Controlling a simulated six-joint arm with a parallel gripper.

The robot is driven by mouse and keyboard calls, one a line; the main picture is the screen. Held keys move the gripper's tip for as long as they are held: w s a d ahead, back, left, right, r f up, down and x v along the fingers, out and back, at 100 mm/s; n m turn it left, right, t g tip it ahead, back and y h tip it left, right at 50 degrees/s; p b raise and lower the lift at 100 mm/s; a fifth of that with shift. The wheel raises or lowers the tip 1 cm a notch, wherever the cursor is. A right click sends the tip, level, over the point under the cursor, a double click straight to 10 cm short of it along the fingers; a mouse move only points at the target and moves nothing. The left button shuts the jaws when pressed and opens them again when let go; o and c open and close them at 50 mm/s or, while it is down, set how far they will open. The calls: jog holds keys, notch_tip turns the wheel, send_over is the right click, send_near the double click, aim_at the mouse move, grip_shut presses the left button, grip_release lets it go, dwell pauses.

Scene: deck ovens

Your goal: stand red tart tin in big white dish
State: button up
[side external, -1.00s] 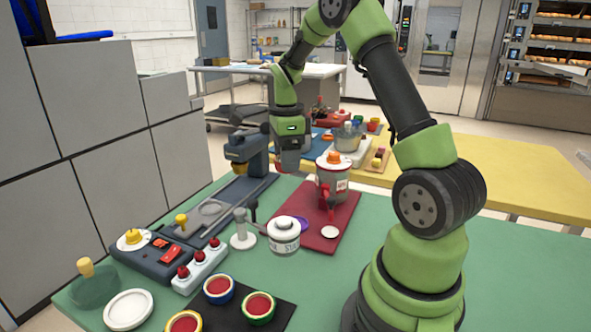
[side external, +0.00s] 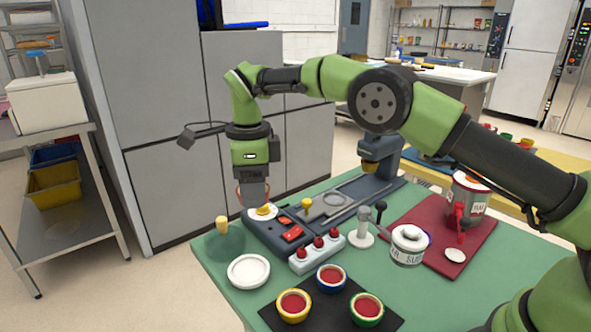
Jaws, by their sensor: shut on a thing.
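My gripper (side external: 252,200) points down at the left, above or just behind the white disc with a yellow knob on the dark control box. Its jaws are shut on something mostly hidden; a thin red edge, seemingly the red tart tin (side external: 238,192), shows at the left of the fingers. I cannot tell the tin's tilt. The big white dish (side external: 249,284) lies flat and empty on the green table's front left, nearer the camera than my gripper.
A labelled white pot (side external: 408,250) stands to the right.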

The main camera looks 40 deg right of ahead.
jog(key=a, duration=0.3)
send_near(249, 271)
jog(key=shift+f, duration=2.8)
jog(key=shift+f, duration=0.65)
jog(key=o, duration=0.7)
jog(key=shift+o, duration=0.2)
jog(key=shift+r, duration=0.1)
notch_tip(249, 271, up, 11)
